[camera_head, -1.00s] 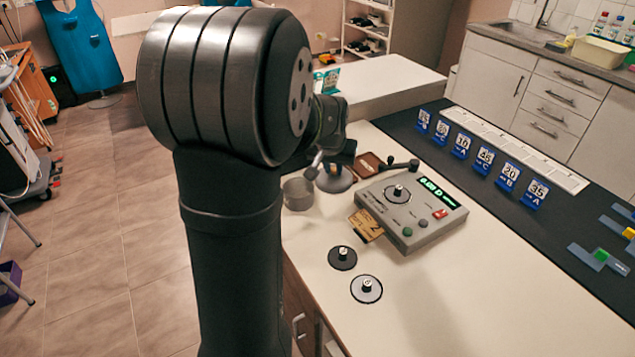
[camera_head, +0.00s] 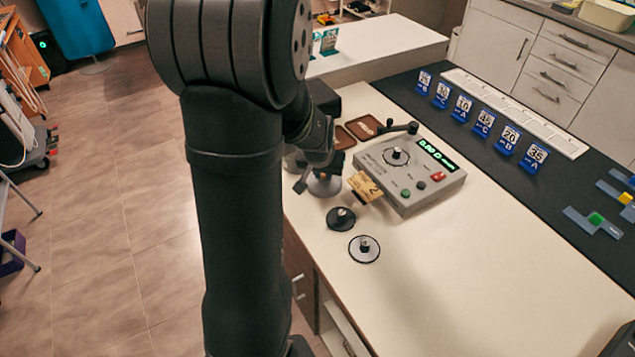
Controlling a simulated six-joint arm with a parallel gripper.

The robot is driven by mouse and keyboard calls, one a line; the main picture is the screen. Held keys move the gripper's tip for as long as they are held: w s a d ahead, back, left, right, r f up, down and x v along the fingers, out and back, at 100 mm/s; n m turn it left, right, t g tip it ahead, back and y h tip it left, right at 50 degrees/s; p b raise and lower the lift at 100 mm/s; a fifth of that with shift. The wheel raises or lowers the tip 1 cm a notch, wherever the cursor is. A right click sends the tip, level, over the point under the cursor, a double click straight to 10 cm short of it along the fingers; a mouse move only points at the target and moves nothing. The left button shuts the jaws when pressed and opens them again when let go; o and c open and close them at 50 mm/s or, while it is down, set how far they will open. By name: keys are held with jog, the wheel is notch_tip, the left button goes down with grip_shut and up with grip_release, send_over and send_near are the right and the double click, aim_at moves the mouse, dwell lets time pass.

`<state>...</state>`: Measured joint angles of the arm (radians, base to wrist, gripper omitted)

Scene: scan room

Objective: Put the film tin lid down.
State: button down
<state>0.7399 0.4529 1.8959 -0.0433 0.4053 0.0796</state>
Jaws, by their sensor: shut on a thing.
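My gripper (camera_head: 311,182) is at the left edge of the white worktop, partly hidden by my own arm. It is shut on a grey round piece that appears to be the film tin lid (camera_head: 327,187). The fingers cover part of the lid, and I cannot tell whether it touches the worktop. A grey round tin (camera_head: 292,160) shows just behind the gripper, largely hidden by it and the arm.
Two discs with knobs, one dark (camera_head: 333,223) and one pale-rimmed (camera_head: 357,254), lie nearer. Brown trays (camera_head: 364,121) lie behind. The front right worktop is clear.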

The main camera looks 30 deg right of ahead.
aim_at(317, 180)
jog(key=shift+w+a+f, duration=0.2)
jog(key=shift+w+f, duration=0.15)
jog(key=shift+w, duration=0.1)
jog(key=shift+w+a+f, duration=0.15)
jog(key=shift+w+f, duration=0.2)
jog(key=shift+w, duration=0.1)
jog(key=shift+f, duration=1.85)
jog(key=shift+f, duration=0.15)
jog(key=c, duration=1.3)
grip_release()
jog(key=v, duration=1.2)
